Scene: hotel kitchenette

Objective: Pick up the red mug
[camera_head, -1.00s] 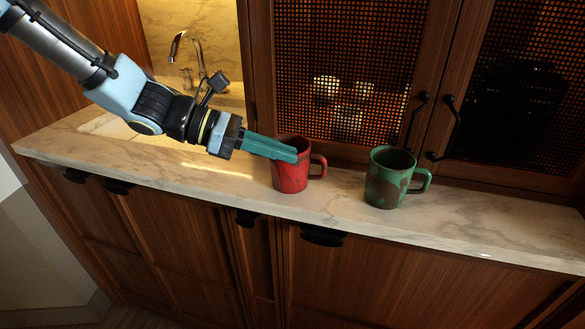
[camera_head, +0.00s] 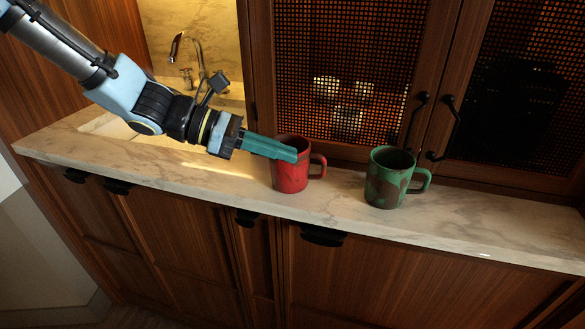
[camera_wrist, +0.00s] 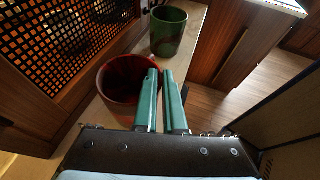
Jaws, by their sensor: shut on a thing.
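The red mug (camera_head: 290,180) stands upright on the marble counter, its handle to the right. My gripper (camera_head: 292,153) reaches it from the left, with its teal fingers at the mug's rim. In the wrist view, the red mug (camera_wrist: 117,90) lies mostly left of the fingers. My gripper (camera_wrist: 162,75) has one finger over the mug's opening and the other outside. It is shut on the mug's near wall, and the fingers hide part of the rim.
A green mug with brown patches (camera_head: 388,185) stands to the right on the counter (camera_head: 450,232); it also shows in the wrist view (camera_wrist: 168,32). A mesh-fronted cabinet (camera_head: 345,75) rises close behind. A faucet (camera_head: 180,45) is at the back left.

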